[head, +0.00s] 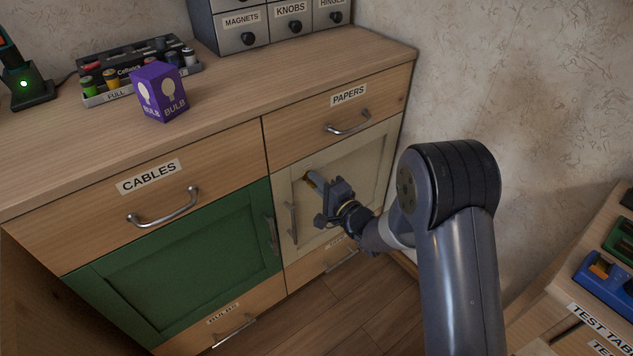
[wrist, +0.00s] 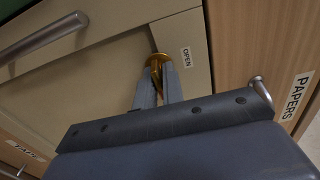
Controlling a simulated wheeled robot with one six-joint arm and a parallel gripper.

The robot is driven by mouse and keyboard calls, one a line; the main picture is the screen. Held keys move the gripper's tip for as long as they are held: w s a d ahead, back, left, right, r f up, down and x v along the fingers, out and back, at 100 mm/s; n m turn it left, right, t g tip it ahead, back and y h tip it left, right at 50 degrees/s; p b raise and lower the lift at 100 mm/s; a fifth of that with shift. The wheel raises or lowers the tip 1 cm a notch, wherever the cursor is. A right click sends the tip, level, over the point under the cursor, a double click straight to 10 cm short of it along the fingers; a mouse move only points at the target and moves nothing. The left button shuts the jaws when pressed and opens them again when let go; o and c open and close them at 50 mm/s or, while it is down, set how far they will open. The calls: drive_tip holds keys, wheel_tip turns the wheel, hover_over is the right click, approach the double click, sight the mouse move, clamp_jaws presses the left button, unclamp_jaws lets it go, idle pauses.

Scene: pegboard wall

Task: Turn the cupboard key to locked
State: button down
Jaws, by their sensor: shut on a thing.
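The cream cupboard door (head: 358,168) is closed under the PAPERS drawer. The brass key (wrist: 157,60) sits at the door's keyhole in the wrist view, its round brass part against the door face. My gripper (wrist: 158,80) is shut on the key, with a finger on each side of its bow. In the head view my gripper (head: 315,184) reaches the door's upper left part and mostly hides the key. The key's exact angle is partly hidden by the fingers, and I see no other label by the keyhole.
The door's vertical handle (head: 291,222) is just below and left of my gripper. The PAPERS drawer handle (head: 347,125) juts out above. A green door (head: 175,270) stands to the left. A purple bulb box (head: 158,92) is on the worktop. A side table with tools is at right.

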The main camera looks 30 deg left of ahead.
drive_tip(key=c, duration=1.6)
unclamp_jaws()
drive_tip(key=p+v, duration=0.1)
drive_tip(key=v, duration=0.9)
drive_tip(key=shift+s+d+p, duration=0.15)
drive_tip(key=shift+d+p, duration=0.2)
drive_tip(key=shift+p, duration=0.05)
drive_tip(key=b+x, duration=0.1)
drive_tip(key=x, duration=0.9)
drive_tip(key=shift+f+b, duration=0.1)
drive_tip(key=shift+b, duration=0.25)
drive_tip(key=shift+w+a, duration=0.2)
drive_tip(key=shift+a, duration=0.15)
